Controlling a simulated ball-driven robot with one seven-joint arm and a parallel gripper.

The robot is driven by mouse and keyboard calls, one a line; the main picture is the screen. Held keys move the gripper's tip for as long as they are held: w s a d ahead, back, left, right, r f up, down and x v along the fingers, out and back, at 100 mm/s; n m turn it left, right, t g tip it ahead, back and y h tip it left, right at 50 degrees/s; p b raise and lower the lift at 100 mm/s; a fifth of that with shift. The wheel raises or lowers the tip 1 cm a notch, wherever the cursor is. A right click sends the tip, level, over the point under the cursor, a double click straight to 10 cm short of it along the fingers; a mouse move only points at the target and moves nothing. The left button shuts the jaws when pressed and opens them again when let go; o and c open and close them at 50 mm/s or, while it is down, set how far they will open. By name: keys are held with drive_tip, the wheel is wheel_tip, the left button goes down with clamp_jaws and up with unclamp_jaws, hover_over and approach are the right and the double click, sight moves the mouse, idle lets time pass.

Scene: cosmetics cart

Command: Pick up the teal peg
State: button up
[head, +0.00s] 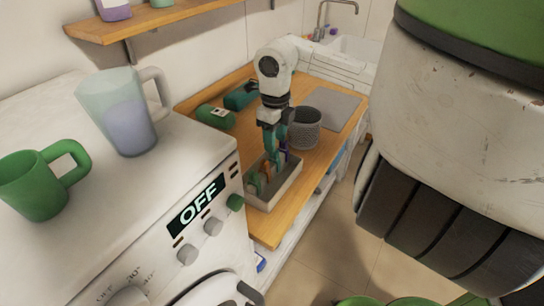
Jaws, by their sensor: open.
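My gripper (273,150) points down over a grey open box (287,188) on the wooden counter. Its jaws are open, with the fingertips at or just above the things in the box. Several small coloured pieces stand or lie in the box, among them green, orange (264,177) and purple ones. I cannot single out the teal peg among them. Teal also shows around my fingers, and I cannot tell whether it belongs to them or to a piece between them.
A grey ribbed pot (305,128) stands right of my gripper. A green bottle (215,116) and a dark teal item (241,96) lie behind. A white machine (190,190) at left carries a green mug (38,190) and a translucent pitcher (125,115). A sink (352,52) is behind.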

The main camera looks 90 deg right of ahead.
sight(274, 157)
drive_tip(key=shift+w+d+f+p, duration=0.1)
drive_tip(key=shift+f+p, duration=0.45)
drive_tip(key=shift+f, duration=0.9)
drive_tip(key=shift+d+f+p, duration=0.1)
drive_tip(key=shift+f+p, duration=0.45)
drive_tip(key=shift+f, duration=0.85)
drive_tip(key=shift+c, duration=0.2)
clamp_jaws()
